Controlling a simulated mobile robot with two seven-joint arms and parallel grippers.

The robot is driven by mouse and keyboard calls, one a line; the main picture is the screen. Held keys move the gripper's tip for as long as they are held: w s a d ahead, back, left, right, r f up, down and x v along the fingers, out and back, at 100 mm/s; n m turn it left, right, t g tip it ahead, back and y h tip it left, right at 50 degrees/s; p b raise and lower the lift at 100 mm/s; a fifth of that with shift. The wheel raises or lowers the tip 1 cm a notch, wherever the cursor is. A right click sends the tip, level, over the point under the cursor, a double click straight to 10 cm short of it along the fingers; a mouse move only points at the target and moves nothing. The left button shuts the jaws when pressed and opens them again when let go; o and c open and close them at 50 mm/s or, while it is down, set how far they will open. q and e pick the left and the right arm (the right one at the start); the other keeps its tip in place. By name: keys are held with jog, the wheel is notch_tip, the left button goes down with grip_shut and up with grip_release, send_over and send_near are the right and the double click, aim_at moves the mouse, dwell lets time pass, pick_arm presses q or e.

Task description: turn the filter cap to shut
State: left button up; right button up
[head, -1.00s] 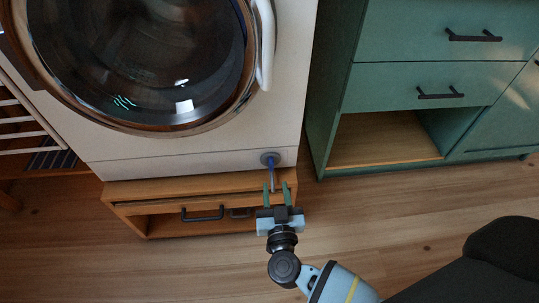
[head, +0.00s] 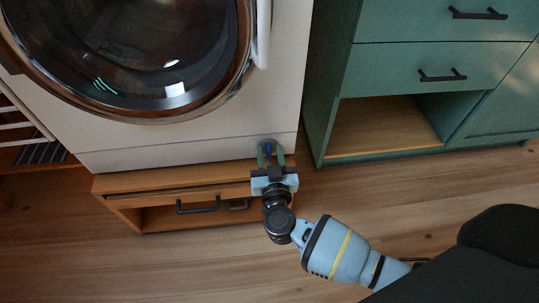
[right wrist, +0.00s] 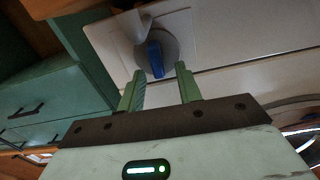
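The filter cap (head: 268,141) is a grey disc with a blue grip bar at the lower right of the white washing machine's front. In the right wrist view the cap (right wrist: 172,45) shows ahead of the fingers, its blue bar (right wrist: 155,60) standing roughly upright. My right gripper (head: 270,149) is open at the cap, with a green finger on either side of the blue bar. In the right wrist view the gripper (right wrist: 160,72) has clear gaps to the bar on both sides; I cannot tell whether the tips touch the disc. My left gripper is not in view.
The washing machine (head: 200,148) stands on a wooden plinth with a drawer (head: 160,201) and a dark handle. A green cabinet (head: 385,65) with an open lower compartment stands to the right. Wooden floor (head: 430,190) is clear in front of the cabinet.

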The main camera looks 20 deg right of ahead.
jog(key=c, duration=0.7)
grip_shut()
